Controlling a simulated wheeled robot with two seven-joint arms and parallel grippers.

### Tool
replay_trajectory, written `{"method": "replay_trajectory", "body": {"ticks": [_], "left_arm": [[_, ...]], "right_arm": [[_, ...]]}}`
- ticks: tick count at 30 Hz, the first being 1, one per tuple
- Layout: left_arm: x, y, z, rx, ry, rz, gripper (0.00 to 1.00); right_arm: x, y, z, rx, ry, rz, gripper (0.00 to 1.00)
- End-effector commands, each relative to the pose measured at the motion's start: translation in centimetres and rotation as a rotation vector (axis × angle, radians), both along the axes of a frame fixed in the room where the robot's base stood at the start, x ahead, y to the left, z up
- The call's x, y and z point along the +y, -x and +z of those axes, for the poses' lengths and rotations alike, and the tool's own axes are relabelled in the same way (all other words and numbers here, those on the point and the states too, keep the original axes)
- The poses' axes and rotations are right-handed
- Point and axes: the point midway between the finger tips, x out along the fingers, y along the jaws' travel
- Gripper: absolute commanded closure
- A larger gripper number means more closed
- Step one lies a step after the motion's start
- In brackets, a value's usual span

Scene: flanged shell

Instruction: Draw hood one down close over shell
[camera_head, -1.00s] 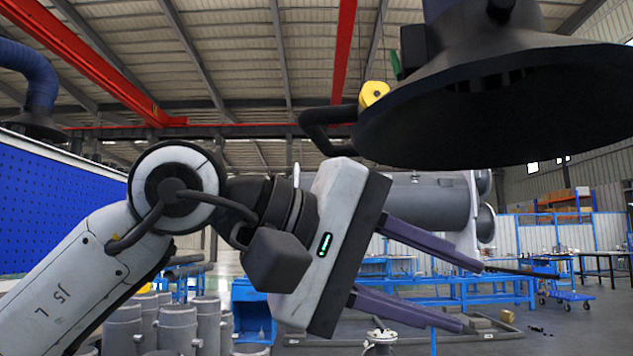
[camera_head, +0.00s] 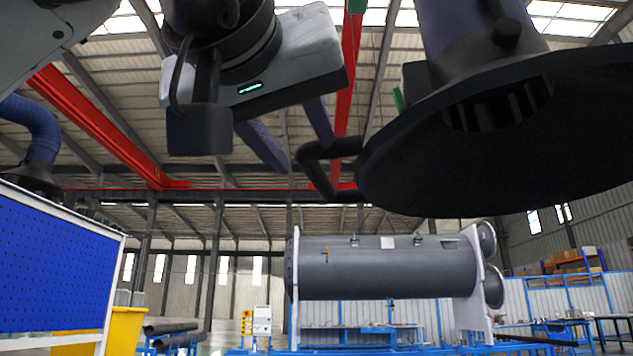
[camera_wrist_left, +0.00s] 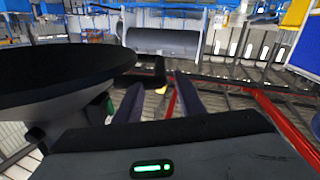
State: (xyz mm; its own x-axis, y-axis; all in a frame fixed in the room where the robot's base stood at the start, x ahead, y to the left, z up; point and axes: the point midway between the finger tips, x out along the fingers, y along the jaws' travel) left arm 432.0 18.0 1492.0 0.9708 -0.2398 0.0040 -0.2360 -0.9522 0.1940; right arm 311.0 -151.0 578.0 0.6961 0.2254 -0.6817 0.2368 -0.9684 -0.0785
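The near hood (camera_head: 480,140) is a wide dark cone on a blue duct, hanging high at the right in the head view; it also fills the left of the left wrist view (camera_wrist_left: 60,78). A bent black handle (camera_head: 312,165) sticks out from its left rim. My left gripper (camera_head: 303,154) is high, left of the hood, its two purple fingers apart and empty. The handle appears just beyond the fingertips; I see no contact. In the left wrist view the fingers (camera_wrist_left: 158,88) point toward the handle. A grey horizontal flanged shell (camera_head: 385,270) lies farther off. My right gripper is out of view.
A second hood (camera_head: 30,175) on a blue duct hangs at the far left, above a blue pegboard panel (camera_head: 55,262). A yellow bin (camera_head: 125,330) stands beside the panel. Blue workbenches stand behind the shell. The air between gripper and shell looks open.

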Motion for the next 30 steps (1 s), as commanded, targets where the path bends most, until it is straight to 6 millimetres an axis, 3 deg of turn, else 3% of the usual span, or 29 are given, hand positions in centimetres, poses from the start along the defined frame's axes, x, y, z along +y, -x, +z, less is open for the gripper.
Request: {"method": "replay_trajectory", "body": {"ticks": [3,9,22,23,29,30], "left_arm": [[-0.6,-2.4,-0.1,0.006,0.0,0.0,0.64],[-1.4,-5.3,0.0,0.005,0.0,-0.001,0.64],[-1.7,-6.5,-0.1,0.002,0.0,-0.001,0.64],[-1.7,-6.5,-0.1,0.002,0.0,-0.001,0.66],[-1.7,-6.5,-0.1,0.002,0.0,-0.002,1.0],[-1.7,-6.5,-0.1,0.002,0.001,-0.002,1.0]], "right_arm": [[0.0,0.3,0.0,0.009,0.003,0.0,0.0],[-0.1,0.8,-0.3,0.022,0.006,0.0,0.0],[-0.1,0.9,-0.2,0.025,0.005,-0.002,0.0],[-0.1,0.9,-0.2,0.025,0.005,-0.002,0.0],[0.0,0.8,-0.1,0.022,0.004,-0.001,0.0],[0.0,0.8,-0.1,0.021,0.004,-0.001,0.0]]}}
